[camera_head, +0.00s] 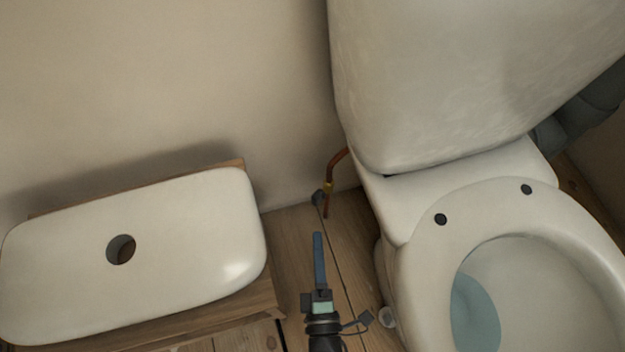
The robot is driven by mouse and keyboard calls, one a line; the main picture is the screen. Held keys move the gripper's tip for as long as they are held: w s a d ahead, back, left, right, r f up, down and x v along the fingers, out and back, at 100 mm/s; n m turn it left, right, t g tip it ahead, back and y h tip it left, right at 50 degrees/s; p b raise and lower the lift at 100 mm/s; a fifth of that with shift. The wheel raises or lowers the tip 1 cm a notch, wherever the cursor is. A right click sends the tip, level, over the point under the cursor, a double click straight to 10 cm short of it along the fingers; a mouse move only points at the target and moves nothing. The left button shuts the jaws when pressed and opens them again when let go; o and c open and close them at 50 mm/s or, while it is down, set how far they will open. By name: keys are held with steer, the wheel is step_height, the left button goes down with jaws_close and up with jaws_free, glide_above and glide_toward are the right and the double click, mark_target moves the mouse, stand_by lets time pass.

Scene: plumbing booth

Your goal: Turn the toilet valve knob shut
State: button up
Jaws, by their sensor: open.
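The toilet valve knob (318,198) is a small dark piece on the left side of a thin copper pipe (335,165). The pipe comes from beside the toilet tank and bends down toward the floor. My gripper (318,238) points up the picture toward the knob from below, with a visible gap between them. It is open and empty. I see it nearly edge-on as one long blue finger, so the spacing of the jaws does not show. The knob's exact turn angle is too small to tell.
The white toilet tank (460,80) and bowl (415,270) fill the right side, close to the pipe. A white slab with a round hole (190,230) lies on a wooden stand (235,310) at left. A narrow strip of plank floor (290,240) lies free between them.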

mark_target(314, 203)
steer(key=w+b, duration=0.1)
steer(key=w, duration=0.2)
steer(key=w+b, duration=0.2)
steer(key=w, duration=0.2)
steer(key=w+a+b, duration=0.1)
steer(key=w+b, duration=0.1)
steer(key=w, duration=0.1)
steer(key=shift+w+f, duration=0.1)
steer(key=shift+w, duration=0.15)
steer(key=shift+w+b, duration=0.3)
steer(key=shift+w, duration=0.45)
steer(key=shift+c, duration=0.3)
jaws_close()
steer(key=shift+m+t, duration=0.3)
steer(key=m+t, duration=0.2)
steer(key=m, duration=0.1)
steer(key=shift+r+t, duration=0.2)
steer(key=shift+t, duration=0.1)
steer(key=shift+s+m+t+h, duration=0.1)
steer(key=shift+m+t+h, duration=0.8)
steer(key=shift+m, duration=0.5)
steer(key=shift+r+m+t+h, duration=0.2)
steer(key=shift+m+t+h, duration=0.3)
steer(key=shift+m+h, duration=0.6)
